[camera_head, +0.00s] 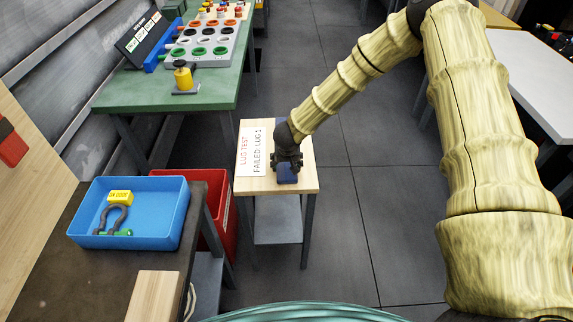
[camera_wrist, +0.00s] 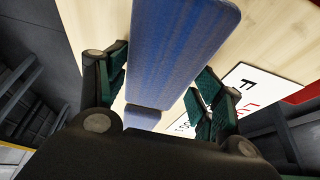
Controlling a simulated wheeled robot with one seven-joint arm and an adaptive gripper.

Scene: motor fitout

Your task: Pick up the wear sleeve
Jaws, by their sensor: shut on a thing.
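The wear sleeve appears to be the blue block-like piece (camera_head: 287,174) at my gripper, over the small wooden-topped stand (camera_head: 305,178). In the wrist view the blue piece (camera_wrist: 182,45) runs between the two dark green finger pads, with a shorter blue part below it. My gripper (camera_head: 287,163) points down and is shut on this piece. Whether the piece touches the stand top is hard to tell.
A white sign reading "LUG TEST / FAILED LUG 1" (camera_head: 255,150) lies on the stand's left. A blue bin (camera_head: 165,241) with a shackle and yellow block, and a red bin (camera_head: 220,183), are at left. A green bench (camera_head: 130,93) with trays stands behind. Grey floor is clear at right.

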